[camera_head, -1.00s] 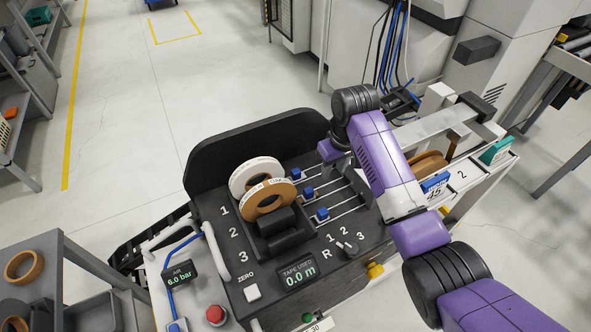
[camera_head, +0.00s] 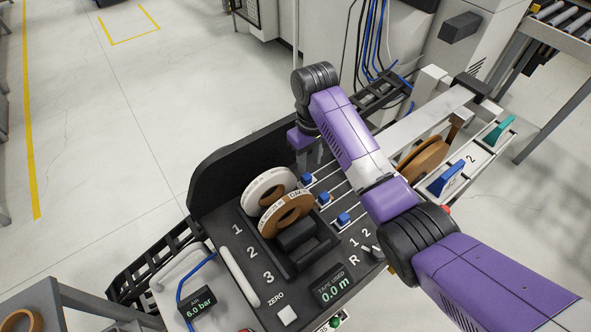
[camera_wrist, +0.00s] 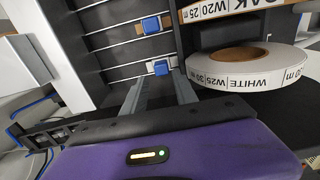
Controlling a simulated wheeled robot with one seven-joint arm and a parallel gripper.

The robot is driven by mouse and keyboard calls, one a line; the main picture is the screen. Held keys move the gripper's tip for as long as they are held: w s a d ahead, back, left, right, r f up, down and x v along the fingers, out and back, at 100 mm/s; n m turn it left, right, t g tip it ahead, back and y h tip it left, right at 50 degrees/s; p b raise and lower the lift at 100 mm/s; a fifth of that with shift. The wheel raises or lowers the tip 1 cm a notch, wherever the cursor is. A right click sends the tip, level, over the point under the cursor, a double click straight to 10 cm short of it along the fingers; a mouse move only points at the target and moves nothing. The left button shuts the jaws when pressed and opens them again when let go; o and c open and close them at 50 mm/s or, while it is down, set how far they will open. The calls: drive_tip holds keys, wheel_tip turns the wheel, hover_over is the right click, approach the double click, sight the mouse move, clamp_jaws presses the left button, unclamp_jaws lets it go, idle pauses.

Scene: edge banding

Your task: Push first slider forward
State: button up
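The console has three thin rails with blue slider knobs. The first slider's knob (camera_head: 307,180) is the farthest back, beside the white reel. The second knob (camera_head: 323,198) and third knob (camera_head: 343,218) sit nearer the front. My gripper (camera_head: 311,158) points down above the back of the console, close to the first knob; its tips are partly hidden there. In the wrist view my gripper (camera_wrist: 161,82) has two grey fingers spread apart with nothing between them. The nearest blue knob (camera_wrist: 160,67) lies just beyond the fingertips; contact cannot be told. Another knob (camera_wrist: 151,25) lies farther up.
A white tape reel (camera_head: 268,190) and brown reel (camera_head: 287,212) stand beside the sliders. The black back panel (camera_head: 217,170) rises behind the reels. A rotary selector (camera_head: 371,252) is at the front right. Open floor lies to the left.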

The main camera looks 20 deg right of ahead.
sight(307, 176)
drive_tip(key=shift+w+a, duration=0.15)
drive_tip(key=shift+f, duration=0.25)
wheel_tip(307, 176, down, 7)
drive_tip(key=shift+f+p, duration=0.15)
drive_tip(key=shift+p, duration=0.2)
drive_tip(key=shift+c, duration=0.4)
clamp_jaws()
idle(0.8)
